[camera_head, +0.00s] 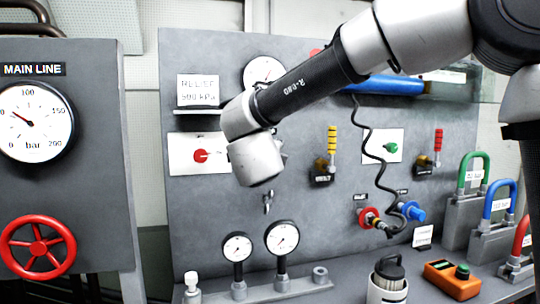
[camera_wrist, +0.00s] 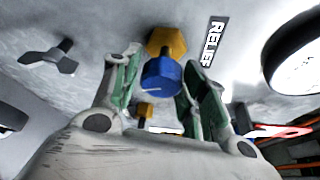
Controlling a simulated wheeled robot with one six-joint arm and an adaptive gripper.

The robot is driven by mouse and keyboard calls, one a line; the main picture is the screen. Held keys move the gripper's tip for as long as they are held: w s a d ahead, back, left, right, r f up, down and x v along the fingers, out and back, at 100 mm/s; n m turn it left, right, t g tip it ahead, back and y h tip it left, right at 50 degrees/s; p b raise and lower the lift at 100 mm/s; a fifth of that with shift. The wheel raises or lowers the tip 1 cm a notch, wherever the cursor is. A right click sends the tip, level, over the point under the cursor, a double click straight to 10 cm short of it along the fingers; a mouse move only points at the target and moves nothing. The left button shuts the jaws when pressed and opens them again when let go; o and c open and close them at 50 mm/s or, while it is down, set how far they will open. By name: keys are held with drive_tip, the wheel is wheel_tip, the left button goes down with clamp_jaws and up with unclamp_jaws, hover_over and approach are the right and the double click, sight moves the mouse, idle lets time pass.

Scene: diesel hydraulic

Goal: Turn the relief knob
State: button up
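The relief knob (camera_wrist: 162,78) is a blue knob on a yellow brass hex fitting (camera_wrist: 166,42), beside a black label (camera_wrist: 214,42) whose visible letters read "RELIEF". My gripper (camera_wrist: 161,62) points at it in the wrist view. Its two green-padded fingers stand apart, one on each side of the knob. A narrow gap shows on the left; on the right the finger overlaps or nearly meets the knob's edge, so contact cannot be told. In the head view my wrist hides the fingers and the knob. A white "RELIEF 500 kPa" card (camera_head: 198,90) shows above it.
A wing-shaped handle (camera_wrist: 47,57) is left of the fingers. A round gauge (camera_wrist: 298,52) is at right. In the head view, a red knob (camera_head: 200,156), gauges (camera_head: 282,238) and a hanging black coiled hose (camera_head: 372,150) surround my wrist. A red handwheel (camera_head: 37,247) is far left.

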drive_tip(key=shift+o, duration=0.7)
drive_tip(key=s+a+r, duration=0.1)
drive_tip(key=s, duration=1.1)
drive_tip(key=shift+r, duration=0.2)
